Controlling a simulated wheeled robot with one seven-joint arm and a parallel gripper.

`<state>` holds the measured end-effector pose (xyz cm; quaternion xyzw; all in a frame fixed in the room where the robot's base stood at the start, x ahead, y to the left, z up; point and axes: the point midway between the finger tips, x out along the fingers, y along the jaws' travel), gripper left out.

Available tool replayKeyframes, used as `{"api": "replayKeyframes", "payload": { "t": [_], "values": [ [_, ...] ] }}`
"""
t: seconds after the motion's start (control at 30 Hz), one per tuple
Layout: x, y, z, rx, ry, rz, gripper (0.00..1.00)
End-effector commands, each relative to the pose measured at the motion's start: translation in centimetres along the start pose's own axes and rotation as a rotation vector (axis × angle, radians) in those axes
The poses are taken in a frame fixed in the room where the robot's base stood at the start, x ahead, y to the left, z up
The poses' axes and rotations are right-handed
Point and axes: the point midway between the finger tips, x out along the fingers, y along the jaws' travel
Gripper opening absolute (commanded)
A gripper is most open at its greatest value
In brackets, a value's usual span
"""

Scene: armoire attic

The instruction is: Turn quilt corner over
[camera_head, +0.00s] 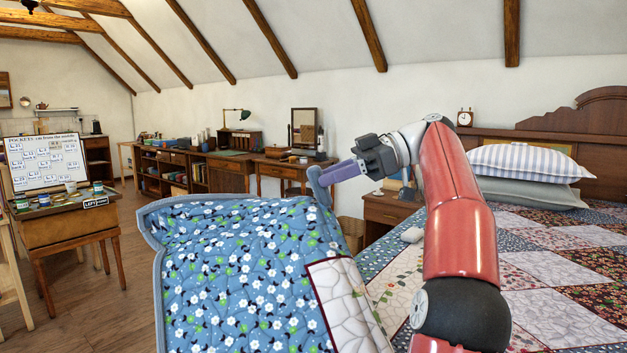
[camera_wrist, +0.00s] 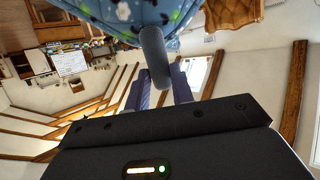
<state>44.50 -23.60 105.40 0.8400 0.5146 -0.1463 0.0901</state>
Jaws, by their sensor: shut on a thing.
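The quilt (camera_head: 240,265) shows a blue floral side with a grey-blue binding, raised in a broad sheet at the left of the bed. A pale patch with a dark red border (camera_head: 345,300) shows at its lower right. The patchwork side (camera_head: 555,275) lies flat over the bed at the right. My gripper (camera_head: 328,177) is shut on the quilt's bound edge, at the raised sheet's upper right. In the wrist view, the binding (camera_wrist: 153,55) runs between the two purple fingers (camera_wrist: 160,90), with blue floral cloth (camera_wrist: 120,15) beyond. My arm hides part of the bed.
Striped and grey pillows (camera_head: 530,160) lie against the wooden headboard. A nightstand (camera_head: 388,212) stands beyond my gripper, next to the bed. A small desk with jars and a white board (camera_head: 65,215) stands at the left. Wooden floor is open between the desk and the quilt.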

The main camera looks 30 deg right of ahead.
Motion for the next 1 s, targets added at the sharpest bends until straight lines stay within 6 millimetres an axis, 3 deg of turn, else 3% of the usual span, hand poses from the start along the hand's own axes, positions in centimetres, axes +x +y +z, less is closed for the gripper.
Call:
{"api": "replayKeyframes", "payload": {
  "t": [0.47, 0.5, 0.63, 1.0],
  "values": [
    [-0.42, 0.05, -0.18, -0.002, 0.020, 0.000, 0.00],
    [-0.42, 0.05, -0.18, -0.002, 0.020, 0.000, 0.26],
    [-0.43, 0.04, -0.13, -0.001, 0.019, 0.000, 0.43],
    [-0.46, 0.04, -0.02, 0.000, 0.016, 0.000, 0.45]
  ]
}}
